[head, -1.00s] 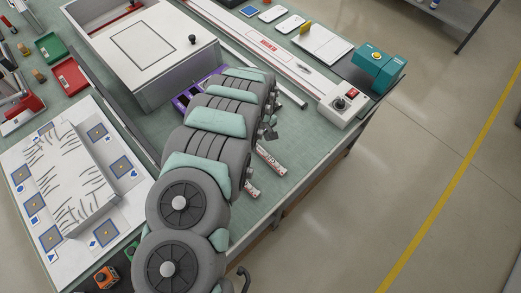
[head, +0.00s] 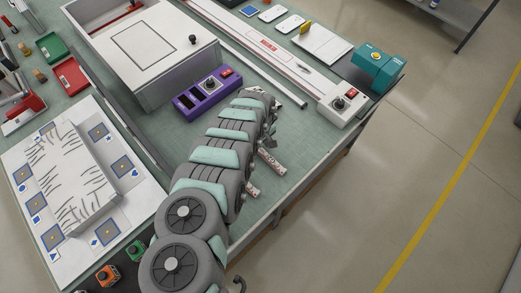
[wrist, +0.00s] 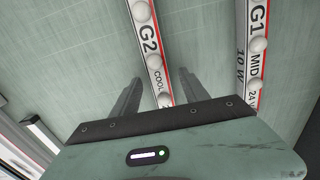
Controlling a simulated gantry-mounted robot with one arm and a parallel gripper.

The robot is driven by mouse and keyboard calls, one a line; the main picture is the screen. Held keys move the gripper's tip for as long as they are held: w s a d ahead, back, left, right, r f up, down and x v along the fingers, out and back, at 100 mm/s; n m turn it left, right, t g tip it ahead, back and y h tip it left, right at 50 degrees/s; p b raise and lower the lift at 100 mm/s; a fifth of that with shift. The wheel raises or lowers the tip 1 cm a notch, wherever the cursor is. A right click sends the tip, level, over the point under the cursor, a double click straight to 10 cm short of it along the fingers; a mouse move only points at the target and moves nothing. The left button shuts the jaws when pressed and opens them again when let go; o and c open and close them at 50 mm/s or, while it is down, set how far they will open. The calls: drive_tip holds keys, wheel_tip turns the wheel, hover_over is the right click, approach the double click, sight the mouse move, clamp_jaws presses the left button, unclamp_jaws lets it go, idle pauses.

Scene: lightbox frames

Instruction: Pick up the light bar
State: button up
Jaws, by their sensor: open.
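Two white light bars with round lamps lie on the green bench mat. In the wrist view, the bar marked G2 COOL (wrist: 149,45) runs between the two dark fingers of my gripper (wrist: 160,76). My gripper is open, and I cannot tell how far the fingers are above the mat. The bar marked G1 MID (wrist: 257,50) lies apart to the right. In the head view the bars show partly as two short pieces, one at the upper right (head: 272,162) and one at the lower left (head: 252,190). My arm hides the rest of them and most of my gripper.
A purple control box (head: 207,92) stands just beyond my arm, by the large white box (head: 150,50). A white rail fixture (head: 340,104) and a teal device (head: 375,65) are at the right. The bench edge is close to the right of the bars.

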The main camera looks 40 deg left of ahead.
drive_tip(key=shift+c, duration=0.2)
clamp_jaws()
idle(0.3)
